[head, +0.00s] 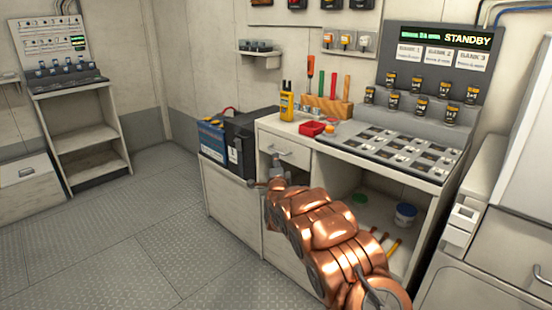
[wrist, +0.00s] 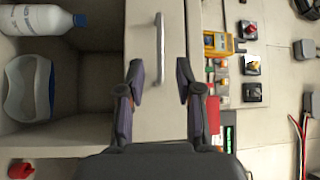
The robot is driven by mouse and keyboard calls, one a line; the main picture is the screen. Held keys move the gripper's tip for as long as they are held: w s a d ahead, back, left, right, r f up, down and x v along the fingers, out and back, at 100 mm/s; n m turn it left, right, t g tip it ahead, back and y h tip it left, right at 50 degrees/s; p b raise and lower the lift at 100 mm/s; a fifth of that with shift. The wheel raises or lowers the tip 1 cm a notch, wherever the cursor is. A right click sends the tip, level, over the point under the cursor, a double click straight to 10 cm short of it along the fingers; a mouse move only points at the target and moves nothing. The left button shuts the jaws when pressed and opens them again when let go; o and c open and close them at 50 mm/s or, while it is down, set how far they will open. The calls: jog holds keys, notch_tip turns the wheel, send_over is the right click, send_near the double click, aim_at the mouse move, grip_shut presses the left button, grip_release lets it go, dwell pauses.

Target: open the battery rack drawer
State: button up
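A pale drawer (head: 288,151) with a metal bar handle (head: 273,149) sits under the workbench top, just right of the batteries. It appears shut. In the wrist view the drawer front (wrist: 145,110) fills the middle, and its handle (wrist: 160,48) lies ahead of my fingertips, between their lines. My gripper (wrist: 158,80) is open and empty, its two dark fingers apart on either side of the handle's line. In the head view my gripper (head: 266,176) is in front of the bench, just below the drawer, partly hidden by my copper arm. I cannot tell the gap to the handle.
A blue battery (head: 212,140) and a black battery (head: 250,140) stand left of the drawer. The bench top holds a yellow meter (head: 287,103), a red tray (head: 311,129) and a tool block (head: 328,107). The floor at left is clear.

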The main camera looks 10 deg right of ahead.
jog(key=shift+w+d+r, duration=0.15)
jog(key=shift+w+d, duration=0.05)
jog(key=shift+w, duration=1.1)
jog(key=shift+w+d+r, duration=0.15)
jog(key=shift+w+r, duration=0.05)
jog(key=shift+w, duration=1.05)
jog(key=shift+w+d+r, duration=0.15)
jog(key=shift+w+d, duration=0.05)
jog(key=shift+w, duration=1.1)
grip_shut()
